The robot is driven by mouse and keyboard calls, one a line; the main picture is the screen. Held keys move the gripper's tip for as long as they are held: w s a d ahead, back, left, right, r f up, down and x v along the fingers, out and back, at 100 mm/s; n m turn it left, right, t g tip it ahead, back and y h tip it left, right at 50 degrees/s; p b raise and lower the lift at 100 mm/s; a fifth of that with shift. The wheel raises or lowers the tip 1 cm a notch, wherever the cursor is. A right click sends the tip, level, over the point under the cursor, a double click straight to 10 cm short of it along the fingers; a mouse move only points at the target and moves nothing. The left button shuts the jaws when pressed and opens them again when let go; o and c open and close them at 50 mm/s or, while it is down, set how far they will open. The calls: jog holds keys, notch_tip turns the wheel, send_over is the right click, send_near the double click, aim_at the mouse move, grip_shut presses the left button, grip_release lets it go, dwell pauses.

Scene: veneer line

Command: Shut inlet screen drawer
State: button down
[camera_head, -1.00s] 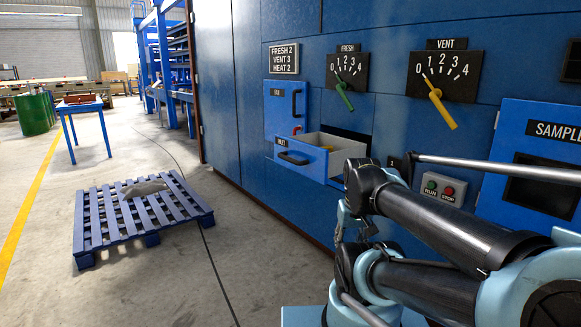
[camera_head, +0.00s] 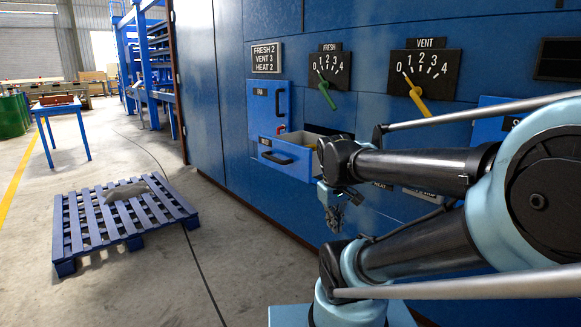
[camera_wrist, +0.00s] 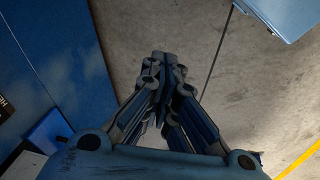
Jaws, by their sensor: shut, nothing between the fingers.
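The inlet drawer (camera_head: 284,160) is pulled out of the blue machine wall in the head view. Its blue front has a dark handle, and its pale inside shows behind the front. The right part of the drawer is hidden by my arm. My gripper (camera_head: 333,222) points down, to the right of the drawer front and lower than it in the picture, apart from its handle. In the wrist view my gripper (camera_wrist: 164,62) has its fingers together with nothing between them, above the concrete floor.
A small door marked FAN (camera_head: 264,102) is above the drawer. The fresh dial (camera_head: 330,71) and vent dial (camera_head: 424,69) are on the wall to the right. A blue pallet (camera_head: 120,218) with a grey lump lies on the floor at left.

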jog(key=w+a+r+n+h, duration=0.2)
jog(key=w+r+n, duration=0.2)
jog(key=w+n, duration=0.3)
jog(key=w+a+r+n+h, duration=0.15)
jog(key=w+r+n, duration=0.3)
jog(key=w, duration=0.55)
jog(key=w+a+r+n+t+h, duration=0.3)
jog(key=w+a+n, duration=0.7)
jog(key=w+a, duration=0.5)
send_near(299, 171)
jog(key=shift+y, duration=0.25)
jog(key=shift+x, duration=2.3)
jog(key=shift+r, duration=0.1)
